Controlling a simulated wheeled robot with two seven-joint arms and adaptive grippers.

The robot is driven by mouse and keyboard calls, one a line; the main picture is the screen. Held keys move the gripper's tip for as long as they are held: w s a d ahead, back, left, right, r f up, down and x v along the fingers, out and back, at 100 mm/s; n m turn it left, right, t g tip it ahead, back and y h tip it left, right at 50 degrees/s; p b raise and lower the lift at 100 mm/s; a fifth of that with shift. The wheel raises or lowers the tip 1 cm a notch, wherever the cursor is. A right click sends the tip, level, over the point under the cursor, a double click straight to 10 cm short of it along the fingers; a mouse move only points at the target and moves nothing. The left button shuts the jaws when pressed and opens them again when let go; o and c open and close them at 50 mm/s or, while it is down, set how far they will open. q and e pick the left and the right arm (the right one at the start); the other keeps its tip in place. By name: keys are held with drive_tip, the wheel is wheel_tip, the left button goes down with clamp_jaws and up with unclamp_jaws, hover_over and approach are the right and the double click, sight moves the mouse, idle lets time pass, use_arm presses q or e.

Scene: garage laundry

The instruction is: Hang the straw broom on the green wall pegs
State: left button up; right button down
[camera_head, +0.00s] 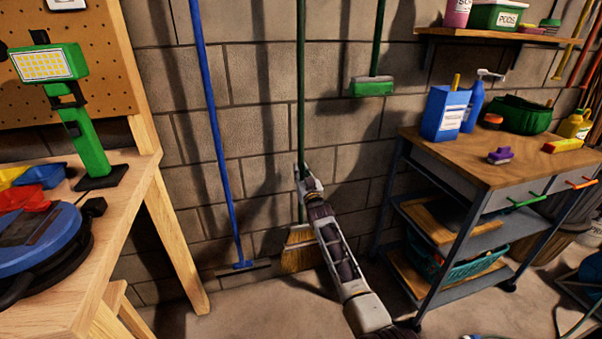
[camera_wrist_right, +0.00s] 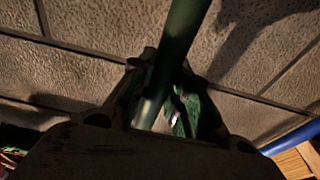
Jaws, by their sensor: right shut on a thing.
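The straw broom (camera_head: 301,95) stands upright close to the block wall in the head view, with a long green handle and tan bristles (camera_head: 298,255) low near the floor. My right gripper (camera_head: 303,178) is shut on the green handle, a little above the bristles. In the right wrist view the handle (camera_wrist_right: 184,35) runs up from between the fingers of my right gripper (camera_wrist_right: 165,105). The handle's top end is beyond the upper edge of the head view. The green wall pegs are not visible in either view. My left gripper is not in view.
A blue-handled tool (camera_head: 213,120) hangs or leans left of the broom, and a green brush (camera_head: 371,87) hangs to the right. A wooden workbench (camera_head: 150,165) stands at left. A wheeled cart (camera_head: 480,170) with bottles stands at right, under a wall shelf (camera_head: 490,36).

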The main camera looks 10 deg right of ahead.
drive_tip(key=c, duration=1.3)
unclamp_jaws()
drive_tip(key=shift+f, duration=0.2)
drive_tip(key=shift+s+d+f, duration=0.1)
drive_tip(key=shift+s+f, duration=0.15)
drive_tip(key=shift+s, duration=1.7)
drive_tip(key=shift+s+d+f, duration=0.1)
drive_tip(key=shift+s+f, duration=0.2)
drive_tip(key=shift+s, duration=1.7)
drive_tip(key=shift+s+f, duration=0.25)
drive_tip(key=shift+s, duration=1.7)
drive_tip(key=shift+s, duration=0.1)
